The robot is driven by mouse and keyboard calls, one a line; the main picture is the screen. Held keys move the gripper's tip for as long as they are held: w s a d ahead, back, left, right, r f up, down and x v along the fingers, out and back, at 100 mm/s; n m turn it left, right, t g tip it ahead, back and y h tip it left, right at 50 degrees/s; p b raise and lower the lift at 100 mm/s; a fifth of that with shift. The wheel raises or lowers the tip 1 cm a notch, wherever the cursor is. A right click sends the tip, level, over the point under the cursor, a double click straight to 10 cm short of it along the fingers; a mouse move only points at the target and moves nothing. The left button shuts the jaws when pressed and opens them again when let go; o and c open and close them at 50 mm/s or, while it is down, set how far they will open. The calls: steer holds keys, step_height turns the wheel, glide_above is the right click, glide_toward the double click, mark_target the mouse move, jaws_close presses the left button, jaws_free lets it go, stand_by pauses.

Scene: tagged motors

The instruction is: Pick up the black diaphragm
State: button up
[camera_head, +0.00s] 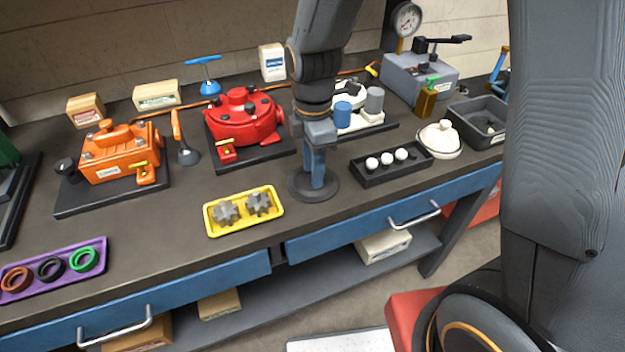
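A flat, round black disc (298,188), which looks like the black diaphragm, lies on the dark bench top right of the yellow tray. My gripper (316,184) points straight down over it, with its blue-grey fingers reaching the middle of the disc. The fingers hide the disc's centre. I cannot tell whether they are open, shut or gripping something there.
The yellow tray (212,225) with two gears is to the left, and a black tray (376,180) with white balls is to the right. A red motor (243,118) stands behind. The bench's front edge runs close in front.

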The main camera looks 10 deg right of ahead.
jaws_close()
steer(key=shift+r, duration=0.1)
